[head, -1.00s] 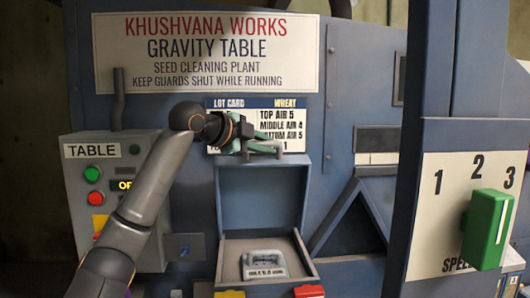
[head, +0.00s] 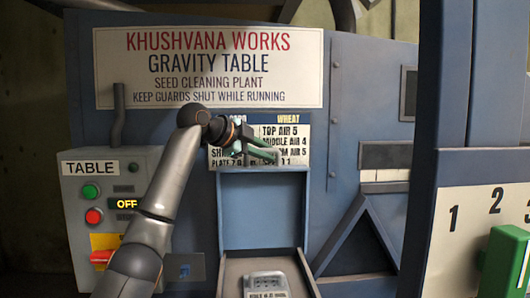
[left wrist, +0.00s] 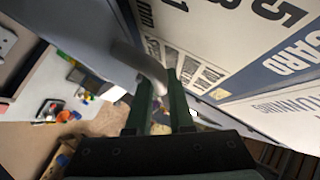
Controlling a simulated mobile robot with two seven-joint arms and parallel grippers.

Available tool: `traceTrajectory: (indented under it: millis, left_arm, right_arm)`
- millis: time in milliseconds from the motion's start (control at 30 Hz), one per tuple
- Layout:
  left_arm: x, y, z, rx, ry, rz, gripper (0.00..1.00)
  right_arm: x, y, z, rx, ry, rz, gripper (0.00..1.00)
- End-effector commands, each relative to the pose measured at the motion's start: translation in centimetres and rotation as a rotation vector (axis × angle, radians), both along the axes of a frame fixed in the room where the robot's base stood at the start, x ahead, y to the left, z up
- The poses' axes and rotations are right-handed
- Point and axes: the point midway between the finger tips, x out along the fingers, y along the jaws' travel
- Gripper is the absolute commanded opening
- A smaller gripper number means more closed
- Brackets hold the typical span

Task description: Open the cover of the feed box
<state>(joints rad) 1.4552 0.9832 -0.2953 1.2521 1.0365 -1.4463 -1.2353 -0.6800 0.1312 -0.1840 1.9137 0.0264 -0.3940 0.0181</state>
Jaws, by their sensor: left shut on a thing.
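The feed box (head: 235,280) stands at the bottom middle of the head view, its inside showing. Its blue-grey cover (head: 262,212) stands raised, about upright, at the back of the box. My left gripper (head: 262,153) is at the cover's top edge. It is shut on the cover's handle, which shows as a grey curved bar (left wrist: 143,62) at the green fingertips in the left wrist view (left wrist: 160,92). The head view mostly hides the handle behind the fingers. My right gripper is not in view.
A grey labelled block (head: 266,284) lies in the box. The lot card (head: 285,140) is behind my gripper. A control box (head: 108,215) with buttons stands left. A blue post (head: 440,120) and a green speed lever (head: 510,262) stand right.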

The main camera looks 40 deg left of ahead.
Motion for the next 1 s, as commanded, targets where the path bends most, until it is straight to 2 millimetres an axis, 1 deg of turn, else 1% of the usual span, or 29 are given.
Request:
traceTrajectory:
  millis: [100, 133, 367, 600, 733, 867, 1000]
  left_arm:
    - [0.0, 0.0, -0.1, 0.002, 0.004, 0.000, 0.00]
    - [0.0, 0.0, -0.1, 0.002, 0.004, -0.001, 0.23]
    - [0.0, 0.0, -0.1, 0.001, 0.004, 0.000, 0.49]
    - [-0.1, 0.0, -0.1, 0.000, 0.004, 0.000, 0.50]
    - [-0.9, 0.1, 0.2, 0.000, 0.001, 0.000, 0.50]
    - [-3.1, 0.1, 1.2, 0.001, -0.002, 0.002, 0.50]
    - [-6.0, 0.2, 2.5, 0.002, -0.004, 0.002, 0.50]
  right_arm:
    - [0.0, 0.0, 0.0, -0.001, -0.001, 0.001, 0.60]
    - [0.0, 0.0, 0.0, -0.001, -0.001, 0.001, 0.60]
    - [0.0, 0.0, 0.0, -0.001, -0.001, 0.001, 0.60]
    - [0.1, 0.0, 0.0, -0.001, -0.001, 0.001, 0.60]
    - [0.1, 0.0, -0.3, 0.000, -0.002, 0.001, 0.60]
    - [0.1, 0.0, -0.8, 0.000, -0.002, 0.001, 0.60]
    - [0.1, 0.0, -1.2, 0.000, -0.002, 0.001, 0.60]
